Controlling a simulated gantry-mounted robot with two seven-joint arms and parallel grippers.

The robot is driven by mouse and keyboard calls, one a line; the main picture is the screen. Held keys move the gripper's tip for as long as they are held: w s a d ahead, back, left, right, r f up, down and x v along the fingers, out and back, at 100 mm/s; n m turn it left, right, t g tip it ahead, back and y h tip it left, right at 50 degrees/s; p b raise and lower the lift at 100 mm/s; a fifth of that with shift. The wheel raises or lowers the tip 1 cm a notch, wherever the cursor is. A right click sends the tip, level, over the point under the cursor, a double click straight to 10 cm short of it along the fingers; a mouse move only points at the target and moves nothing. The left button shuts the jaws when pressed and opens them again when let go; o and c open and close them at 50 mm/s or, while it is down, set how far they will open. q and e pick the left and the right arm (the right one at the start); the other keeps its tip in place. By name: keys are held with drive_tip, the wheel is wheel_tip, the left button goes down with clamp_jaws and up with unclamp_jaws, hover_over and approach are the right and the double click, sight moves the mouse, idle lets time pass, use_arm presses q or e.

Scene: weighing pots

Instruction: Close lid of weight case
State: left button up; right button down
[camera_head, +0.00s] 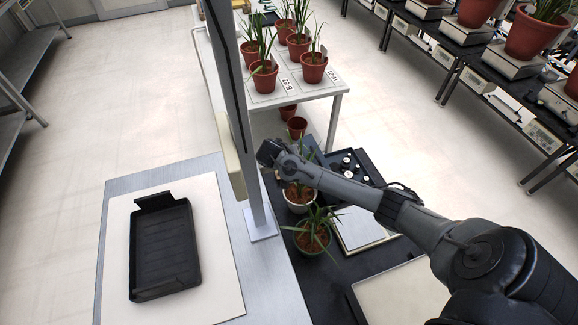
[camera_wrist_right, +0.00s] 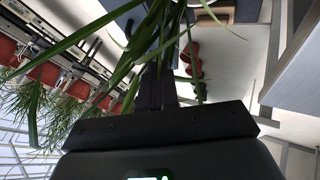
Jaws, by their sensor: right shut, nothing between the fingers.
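The weight case (camera_head: 371,170) is a dark box on the black bench behind my right forearm in the head view. Several small silver and white weights (camera_head: 346,163) show in it, so it stands open. My arm covers its near side, and I cannot make out the lid clearly. My right gripper (camera_head: 266,152) is shut and empty, left of the case, above the potted plants and close to the upright post. Its dark fingers (camera_wrist_right: 157,88) show in the right wrist view among green leaves. My left gripper is not in view.
Potted plants (camera_head: 313,234) stand on the bench below my right wrist. A grey post (camera_head: 236,120) rises close left of the gripper. A black tray (camera_head: 165,248) lies on a white mat at left. A white table (camera_head: 262,98) with pots stands behind.

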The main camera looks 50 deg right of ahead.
use_arm(q)
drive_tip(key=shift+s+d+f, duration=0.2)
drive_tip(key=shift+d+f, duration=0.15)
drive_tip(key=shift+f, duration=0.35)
drive_tip(key=shift+b, duration=0.3)
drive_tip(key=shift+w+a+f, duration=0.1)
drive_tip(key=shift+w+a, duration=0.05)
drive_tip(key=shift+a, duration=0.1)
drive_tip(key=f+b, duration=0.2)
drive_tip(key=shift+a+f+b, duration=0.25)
drive_tip(key=shift+b, duration=0.1)
use_arm(e)
approach(309, 155)
wheel_tip(309, 155, down, 2)
drive_tip(key=s+d, duration=0.2)
drive_tip(key=shift+d+f, duration=0.1)
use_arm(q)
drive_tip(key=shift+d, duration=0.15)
